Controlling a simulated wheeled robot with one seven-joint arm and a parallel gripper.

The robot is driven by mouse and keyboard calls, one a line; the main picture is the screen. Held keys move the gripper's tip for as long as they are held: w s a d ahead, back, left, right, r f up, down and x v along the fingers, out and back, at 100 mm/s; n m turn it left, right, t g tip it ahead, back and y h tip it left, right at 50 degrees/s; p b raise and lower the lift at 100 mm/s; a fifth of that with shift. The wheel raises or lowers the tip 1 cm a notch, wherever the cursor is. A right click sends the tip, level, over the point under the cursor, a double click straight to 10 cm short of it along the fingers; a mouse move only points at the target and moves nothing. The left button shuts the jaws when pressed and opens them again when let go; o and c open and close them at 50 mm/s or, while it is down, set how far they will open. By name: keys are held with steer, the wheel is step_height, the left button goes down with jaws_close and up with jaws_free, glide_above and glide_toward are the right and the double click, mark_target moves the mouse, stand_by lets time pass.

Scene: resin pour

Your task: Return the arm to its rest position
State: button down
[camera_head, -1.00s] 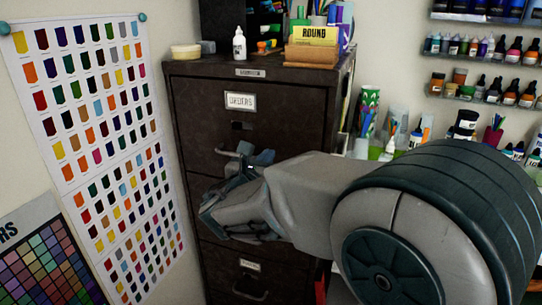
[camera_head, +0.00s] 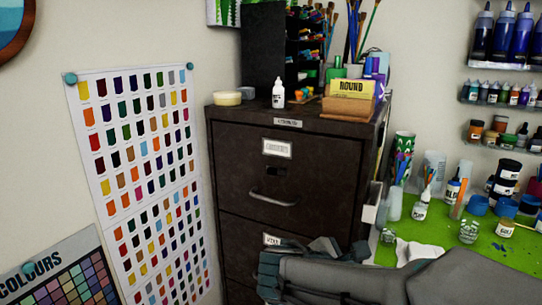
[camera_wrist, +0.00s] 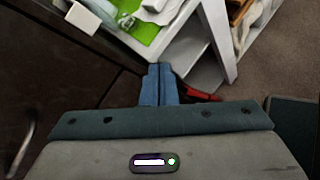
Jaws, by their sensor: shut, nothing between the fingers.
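My gripper (camera_wrist: 159,72) shows in the wrist view with its two blue-grey fingers pressed together and nothing between them. In the head view my gripper (camera_head: 272,272) is low in the picture, in front of the lower drawers of the dark filing cabinet (camera_head: 330,178). My arm reaches in from the bottom right. The fingertips are hard to make out in the head view. The cabinet's top drawer looks closed, with its handle (camera_head: 273,199) clear of my gripper. In the wrist view the cabinet (camera_wrist: 60,65) fills the left side.
To the right is a workbench with a green mat (camera_head: 478,236), jars and bottles. Colour charts (camera_head: 145,165) hang on the left wall. Floor (camera_wrist: 285,60) shows at the wrist view's right.

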steer(key=s+a+f+m+g+y+p, duration=0.1)
steer(key=s+m+g+y+p, duration=0.3)
steer(key=s+m+y, duration=0.5)
steer(key=shift+s+f+m+p, duration=0.2)
steer(key=shift+s+m+p, duration=0.45)
steer(key=shift+m, duration=4.55)
steer(key=shift+s+a, duration=0.1)
steer(key=shift+s, duration=0.05)
